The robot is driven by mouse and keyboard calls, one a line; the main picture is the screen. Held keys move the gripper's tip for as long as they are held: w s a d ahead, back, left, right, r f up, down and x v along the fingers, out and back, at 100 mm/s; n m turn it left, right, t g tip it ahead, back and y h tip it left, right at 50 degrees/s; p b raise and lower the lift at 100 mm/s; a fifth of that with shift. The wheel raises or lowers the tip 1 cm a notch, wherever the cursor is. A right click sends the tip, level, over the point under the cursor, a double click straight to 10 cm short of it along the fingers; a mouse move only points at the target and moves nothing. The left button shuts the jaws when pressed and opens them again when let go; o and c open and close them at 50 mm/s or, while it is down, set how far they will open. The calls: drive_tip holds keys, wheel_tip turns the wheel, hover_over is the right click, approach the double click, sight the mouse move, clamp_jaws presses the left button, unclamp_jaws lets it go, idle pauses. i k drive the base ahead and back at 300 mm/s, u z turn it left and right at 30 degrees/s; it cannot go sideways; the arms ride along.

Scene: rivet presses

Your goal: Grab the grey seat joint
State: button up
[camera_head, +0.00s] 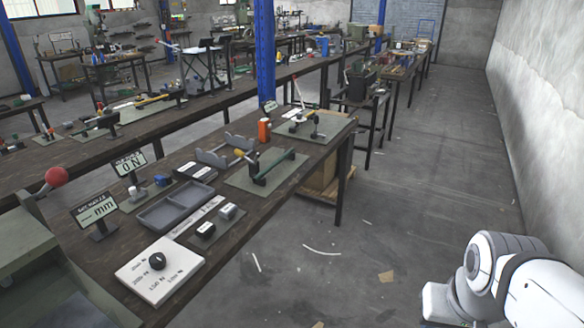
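My white arm shows at the lower right, over the floor and well apart from the bench. My gripper itself is not in view.
The near workbench (130,155) also bears a white board with a black knob (158,262), a green mat with a tool (265,168), an orange cylinder (264,130) and two display signs. A red ball knob (57,177) rises at left. The aisle floor (420,180) is mostly clear.

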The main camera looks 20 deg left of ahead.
sight(228, 210)
drive_tip(key=u, duration=0.45)
drive_tip(key=i, duration=1.3)
drive_tip(key=u, duration=1.1)
drive_tip(key=i, duration=0.45)
drive_tip(key=u, duration=0.25)
drive_tip(key=k, duration=0.8)
drive_tip(key=u, duration=0.2)
drive_tip(key=i, duration=0.8)
drive_tip(key=z, duration=0.1)
